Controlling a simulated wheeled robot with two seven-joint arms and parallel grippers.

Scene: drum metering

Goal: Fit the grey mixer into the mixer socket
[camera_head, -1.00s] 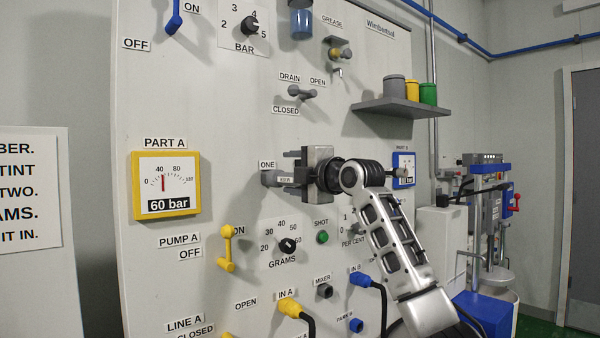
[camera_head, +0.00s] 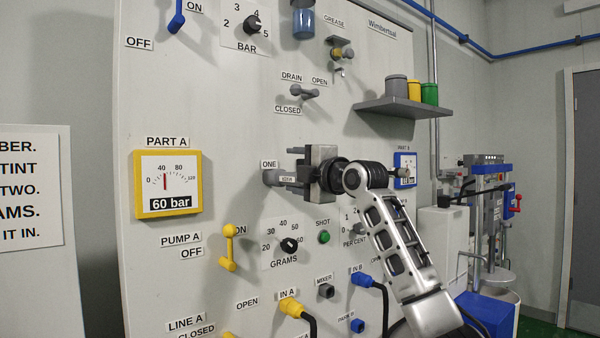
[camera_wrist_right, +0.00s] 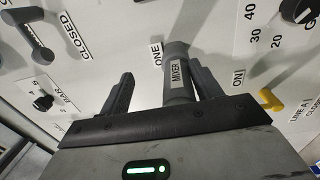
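The grey mixer (camera_head: 272,178) is a short cylinder standing out from the panel beside the ONE label. In the right wrist view the mixer (camera_wrist_right: 178,78) carries a MIXER tag and lies between the two fingers. My right gripper (camera_head: 291,166) is open around it, and it also shows in the right wrist view (camera_wrist_right: 160,78). A clear gap lies between the left finger and the mixer; the right finger is close to it, and contact cannot be told. My left gripper is out of view.
Below the right arm are a green SHOT button (camera_head: 323,237), the GRAMS knob (camera_head: 289,245), a yellow IN A plug (camera_head: 292,307) and a blue IN B plug (camera_head: 364,280) with hanging hoses. A shelf (camera_head: 402,106) with pots sticks out above the arm.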

